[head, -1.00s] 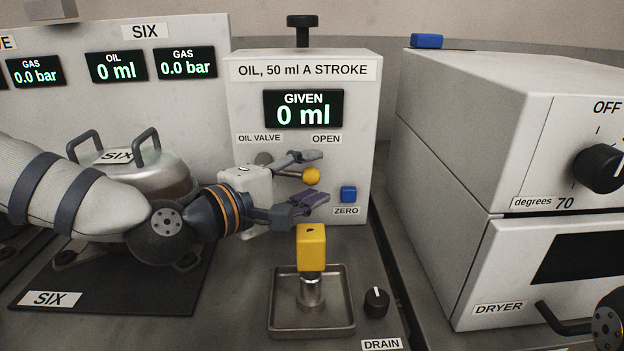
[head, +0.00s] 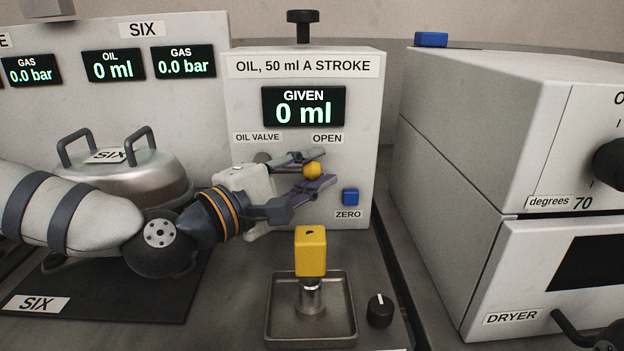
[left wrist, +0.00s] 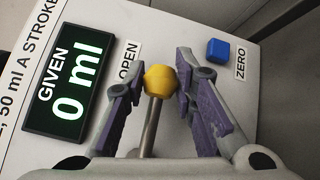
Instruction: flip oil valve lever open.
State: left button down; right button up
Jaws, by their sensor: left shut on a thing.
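The oil valve lever is a metal rod (left wrist: 150,128) with a yellow knob (head: 312,170) on the front of the oil unit, below the OPEN label (head: 327,138). The knob also shows in the left wrist view (left wrist: 160,81). The lever points right in the head view, its rod partly hidden by my fingers. My left gripper (head: 322,168) is shut on the lever, with one finger on each side of the knob. My right gripper is out of view.
The oil unit's display (head: 303,107) reads GIVEN 0 ml. A blue ZERO button (head: 350,197) is right of the knob. Below are a yellow-topped spout (head: 310,250), a metal tray (head: 270,328) and a drain knob (head: 380,310). The dryer (head: 490,150) stands to the right.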

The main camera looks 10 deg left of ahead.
aim_at(304, 172)
pick_arm(q)
jog(key=c, duration=1.3)
grip_release()
jog(key=shift+r, duration=0.1)
jog(key=v, duration=0.7)
jog(key=shift+s, duration=0.2)
jog(key=shift+a, duration=0.1)
